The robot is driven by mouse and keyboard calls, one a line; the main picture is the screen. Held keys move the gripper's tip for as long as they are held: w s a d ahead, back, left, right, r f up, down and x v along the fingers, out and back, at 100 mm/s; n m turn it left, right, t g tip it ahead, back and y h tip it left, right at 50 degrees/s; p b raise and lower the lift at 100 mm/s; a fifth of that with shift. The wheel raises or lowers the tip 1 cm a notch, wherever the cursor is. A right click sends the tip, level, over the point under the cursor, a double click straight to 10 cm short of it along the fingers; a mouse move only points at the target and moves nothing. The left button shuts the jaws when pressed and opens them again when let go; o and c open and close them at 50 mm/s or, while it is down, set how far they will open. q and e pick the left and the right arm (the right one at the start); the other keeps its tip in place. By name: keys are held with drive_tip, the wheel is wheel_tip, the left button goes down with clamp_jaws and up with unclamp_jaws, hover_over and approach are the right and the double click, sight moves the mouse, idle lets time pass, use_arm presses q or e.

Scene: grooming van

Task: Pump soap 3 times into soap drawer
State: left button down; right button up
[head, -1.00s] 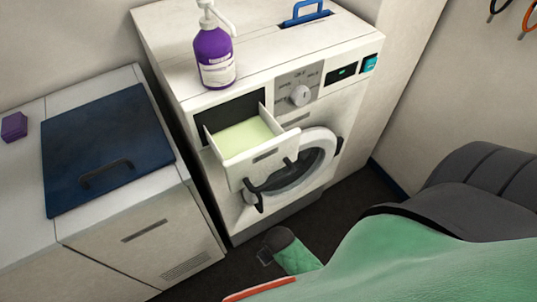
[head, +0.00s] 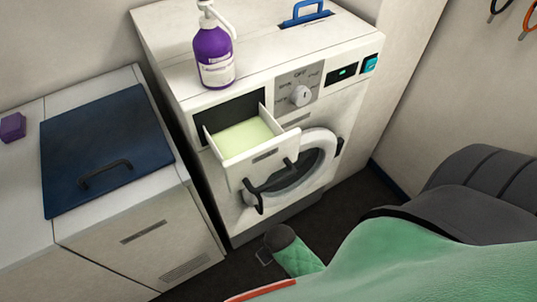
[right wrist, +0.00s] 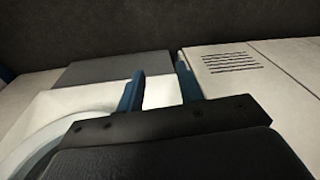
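A purple pump bottle (head: 215,60) with a white pump head and a white label stands upright on top of the white washing machine (head: 285,45), near its front left edge. The soap drawer (head: 262,152) is pulled out below the bottle and shows a pale green inside. The spout of the pump points to the right, and the bottle is apart from the drawer. My right gripper (right wrist: 160,85) shows in the right wrist view with two blue fingers apart and nothing between them. Neither gripper shows in the head view.
A blue lid (head: 105,150) with a dark handle lies on the white cabinet at left, beside a small purple block (head: 13,127). A blue handle (head: 305,14) sits on the machine's top. Green padded material (head: 400,262) and a dark rounded form (head: 480,190) fill the lower right.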

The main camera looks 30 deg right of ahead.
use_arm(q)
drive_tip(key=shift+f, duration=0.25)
use_arm(e)
drive_tip(key=shift+r, duration=0.55)
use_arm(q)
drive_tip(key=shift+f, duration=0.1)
use_arm(e)
drive_tip(key=shift+r, duration=0.35)
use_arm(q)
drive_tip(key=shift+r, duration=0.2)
use_arm(e)
drive_tip(key=shift+r, duration=0.1)
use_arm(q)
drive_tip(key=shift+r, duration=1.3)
use_arm(e)
drive_tip(key=shift+r, duration=0.15)
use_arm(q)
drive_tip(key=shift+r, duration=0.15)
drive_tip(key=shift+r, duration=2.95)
use_arm(e)
drive_tip(key=shift+r, duration=0.1)
